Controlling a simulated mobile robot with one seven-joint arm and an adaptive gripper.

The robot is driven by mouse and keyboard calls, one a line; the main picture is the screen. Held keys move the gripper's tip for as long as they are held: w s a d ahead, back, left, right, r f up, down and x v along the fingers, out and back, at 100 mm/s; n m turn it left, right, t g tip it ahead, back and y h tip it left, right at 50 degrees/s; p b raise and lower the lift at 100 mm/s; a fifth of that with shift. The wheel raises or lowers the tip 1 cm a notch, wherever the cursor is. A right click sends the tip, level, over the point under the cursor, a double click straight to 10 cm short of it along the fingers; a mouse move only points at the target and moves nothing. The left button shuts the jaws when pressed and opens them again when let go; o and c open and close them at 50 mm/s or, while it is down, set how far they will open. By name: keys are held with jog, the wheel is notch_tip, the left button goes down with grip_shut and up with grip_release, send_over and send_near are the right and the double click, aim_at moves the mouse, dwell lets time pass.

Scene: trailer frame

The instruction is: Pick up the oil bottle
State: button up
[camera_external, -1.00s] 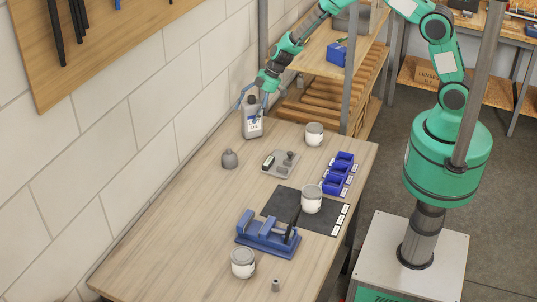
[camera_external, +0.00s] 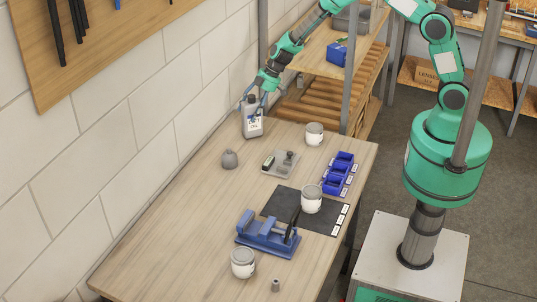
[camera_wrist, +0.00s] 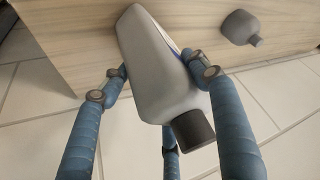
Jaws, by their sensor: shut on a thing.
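The oil bottle (camera_external: 252,127) is grey with a pale label and stands at the far left corner of the wooden table, near the wall. In the wrist view the bottle (camera_wrist: 160,68) shows its grey body and dark cap between the blue fingers. My gripper (camera_external: 253,108) is at the bottle's upper part, with fingers on both sides of it. In the wrist view my gripper (camera_wrist: 155,85) is shut on the bottle's body. Whether the base touches the table cannot be told.
The table (camera_external: 185,215) also holds a small grey flask (camera_external: 229,160), a grey tray (camera_external: 281,170), several cans, blue bins (camera_external: 338,178) and a blue vise (camera_external: 266,238). The block wall (camera_external: 130,110) is close on the left. A shelf rack (camera_external: 330,97) stands behind.

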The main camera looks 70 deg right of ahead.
aim_at(256, 101)
jog(key=shift+w+r, duration=0.1)
jog(key=shift+r, duration=0.75)
notch_tip(256, 101, up, 2)
jog(key=shift+s+d+f+b, duration=0.1)
jog(key=shift+s+b, duration=0.2)
jog(key=shift+s, duration=0.6)
jog(key=s+d+r+b, duration=0.1)
jog(key=s+b, duration=0.1)
jog(key=s, duration=1.2)
jog(key=shift+d+r, duration=0.15)
jog(key=shift+d, duration=0.15)
jog(key=shift+s, duration=0.1)
